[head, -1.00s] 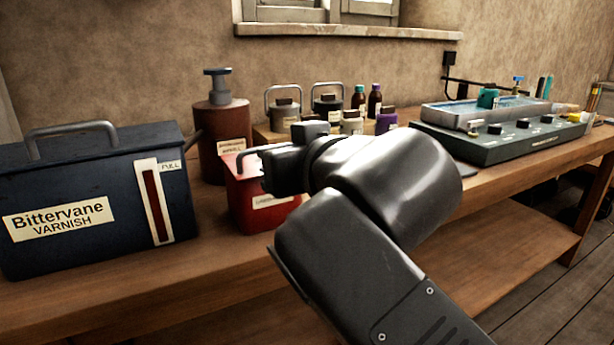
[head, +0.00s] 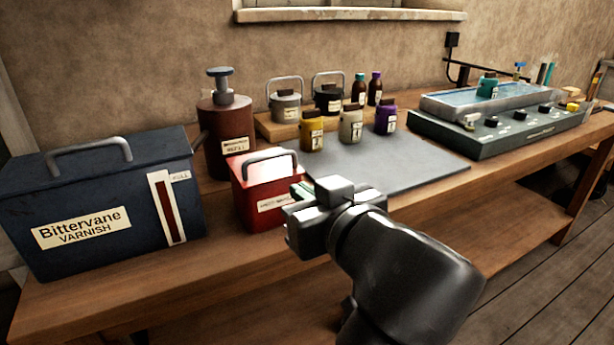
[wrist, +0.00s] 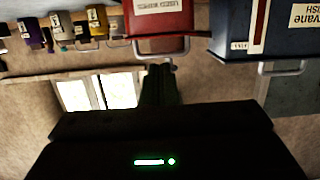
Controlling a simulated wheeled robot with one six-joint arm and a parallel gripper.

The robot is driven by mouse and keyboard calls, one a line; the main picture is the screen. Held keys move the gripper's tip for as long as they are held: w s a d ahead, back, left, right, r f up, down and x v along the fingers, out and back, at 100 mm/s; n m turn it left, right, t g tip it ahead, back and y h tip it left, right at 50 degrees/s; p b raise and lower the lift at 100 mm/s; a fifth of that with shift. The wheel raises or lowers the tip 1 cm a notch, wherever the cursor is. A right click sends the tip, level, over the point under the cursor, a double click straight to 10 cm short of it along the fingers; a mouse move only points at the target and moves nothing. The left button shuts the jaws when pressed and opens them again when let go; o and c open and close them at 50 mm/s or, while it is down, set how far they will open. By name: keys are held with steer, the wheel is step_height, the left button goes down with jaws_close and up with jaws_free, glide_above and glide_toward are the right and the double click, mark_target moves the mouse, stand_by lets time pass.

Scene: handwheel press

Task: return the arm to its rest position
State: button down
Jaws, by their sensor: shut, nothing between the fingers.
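My gripper (head: 298,205) is in the head view at the front of the bench, just right of and in front of the red box. It is shut and nothing shows in it. My dark arm bends below it toward the bottom of the picture. The fingertips are small and dim there.
A red box (head: 262,212) with a handle stands close beside my gripper. A dark blue varnish box (head: 95,232) is at left, a brown pump bottle (head: 227,150) behind. Several jars stand at the back around a grey mat (head: 400,160). A control panel (head: 500,138) is at right.

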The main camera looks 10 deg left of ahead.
steer(key=shift+s+d+r+p, duration=0.1)
steer(key=shift+s+p, duration=0.15)
steer(key=shift+p, duration=0.85)
steer(key=shift+s+f, duration=0.1)
steer(key=shift+f, duration=0.2)
steer(key=shift+w+f+b, duration=0.1)
steer(key=shift+w+b, duration=0.15)
steer(key=shift+b, duration=1.15)
steer(key=b, duration=0.3)
steer(key=w+a+b, duration=0.1)
steer(key=b, duration=0.2)
steer(key=shift+w+r+b, duration=0.1)
steer(key=shift+r+b, duration=0.15)
steer(key=shift+b, duration=0.05)
steer(key=shift+w+a+r+b, duration=0.55)
steer(key=shift+w+a+b, duration=0.1)
steer(key=shift+s, duration=0.1)
